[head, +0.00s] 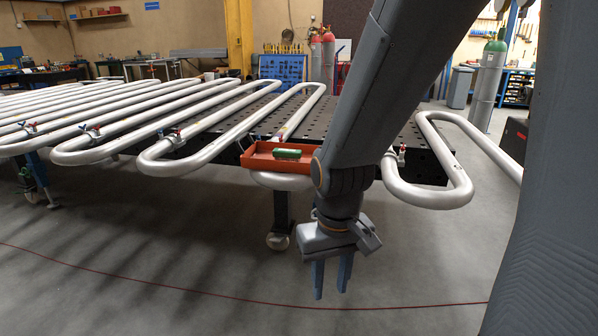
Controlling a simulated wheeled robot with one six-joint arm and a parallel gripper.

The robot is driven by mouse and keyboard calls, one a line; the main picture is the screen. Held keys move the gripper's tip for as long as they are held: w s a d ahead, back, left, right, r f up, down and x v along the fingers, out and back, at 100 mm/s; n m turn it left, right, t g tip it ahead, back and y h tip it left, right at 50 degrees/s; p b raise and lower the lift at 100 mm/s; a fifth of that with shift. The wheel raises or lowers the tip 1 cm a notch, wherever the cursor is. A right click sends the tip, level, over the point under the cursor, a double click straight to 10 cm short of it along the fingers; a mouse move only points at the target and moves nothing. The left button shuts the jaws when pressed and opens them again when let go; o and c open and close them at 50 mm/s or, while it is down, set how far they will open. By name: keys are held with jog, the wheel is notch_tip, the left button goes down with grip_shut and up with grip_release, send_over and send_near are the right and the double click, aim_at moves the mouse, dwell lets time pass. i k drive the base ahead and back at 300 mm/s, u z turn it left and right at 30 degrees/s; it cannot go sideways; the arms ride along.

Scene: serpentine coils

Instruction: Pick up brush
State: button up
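No thing in the head view is clearly a brush. A small green object (287,153) lies in a red-orange tray (262,162) at the table's front edge; it is too small to tell what it is. My gripper (332,280) hangs in front of the table, below and to the right of the tray, fingers pointing down. Its two blue fingers are apart with nothing between them. My arm hides part of the table and the tray's right end.
Silver serpentine pipes (190,152) lie across the black perforated table (375,120) and overhang its front. A caster (277,241) stands under it. A thin red cable (200,294) crosses the grey floor. The floor in front is otherwise clear. Gas cylinders (489,82) stand behind.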

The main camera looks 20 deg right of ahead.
aim_at(279, 154)
jog(key=u, duration=0.1)
jog(key=k, duration=0.4)
jog(key=z, duration=0.9)
jog(key=i, duration=1.05)
jog(key=u, duration=0.55)
